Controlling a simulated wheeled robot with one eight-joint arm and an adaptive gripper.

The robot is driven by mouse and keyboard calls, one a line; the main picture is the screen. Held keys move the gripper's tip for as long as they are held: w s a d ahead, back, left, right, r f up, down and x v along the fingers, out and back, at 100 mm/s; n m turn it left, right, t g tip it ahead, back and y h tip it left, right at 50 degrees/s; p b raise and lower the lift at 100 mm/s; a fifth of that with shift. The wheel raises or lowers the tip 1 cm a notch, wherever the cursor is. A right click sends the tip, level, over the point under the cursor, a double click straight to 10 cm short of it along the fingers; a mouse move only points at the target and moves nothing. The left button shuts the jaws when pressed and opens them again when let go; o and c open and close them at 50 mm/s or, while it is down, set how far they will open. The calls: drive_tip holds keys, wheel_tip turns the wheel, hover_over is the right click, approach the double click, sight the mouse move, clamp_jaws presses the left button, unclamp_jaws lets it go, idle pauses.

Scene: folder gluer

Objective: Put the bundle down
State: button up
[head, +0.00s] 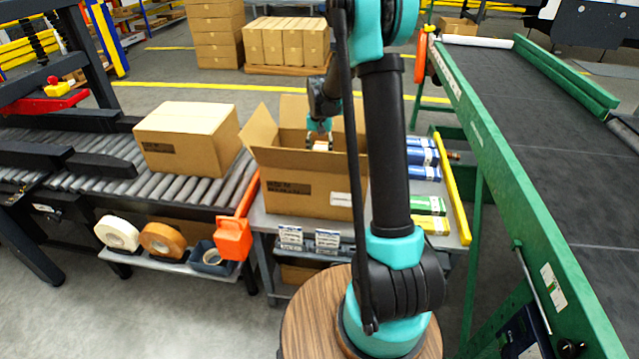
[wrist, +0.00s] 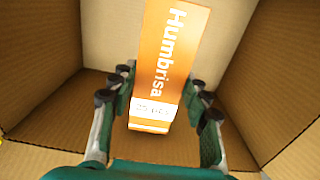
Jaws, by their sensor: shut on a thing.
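My gripper (head: 319,131) reaches down into an open cardboard box (head: 310,198) on the packing table, with its flaps spread. In the wrist view my gripper (wrist: 160,112) is shut on an orange bundle (wrist: 172,62) with white "Humbrisa" lettering and a white label. The bundle stands between the two fingers, inside the box walls (wrist: 45,112). In the head view only a small light part of the bundle (head: 320,146) shows above the box rim. I cannot tell whether its underside touches the box floor.
A closed carton (head: 187,138) sits on the roller conveyor to the left. Blue bundles (head: 422,157), a green one (head: 428,205) and a yellow one (head: 431,225) lie right of the box. The green-framed belt (head: 560,130) runs along the right. Tape rolls (head: 118,234) are at front left.

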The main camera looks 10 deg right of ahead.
wheel_tip(320, 180, down, 14)
idle(0.5)
drive_tip(key=shift+f, duration=0.1)
drive_tip(key=o, duration=1.2)
drive_tip(key=shift+o, duration=0.2)
wheel_tip(320, 180, up, 12)
drive_tip(key=shift+r, duration=0.15)
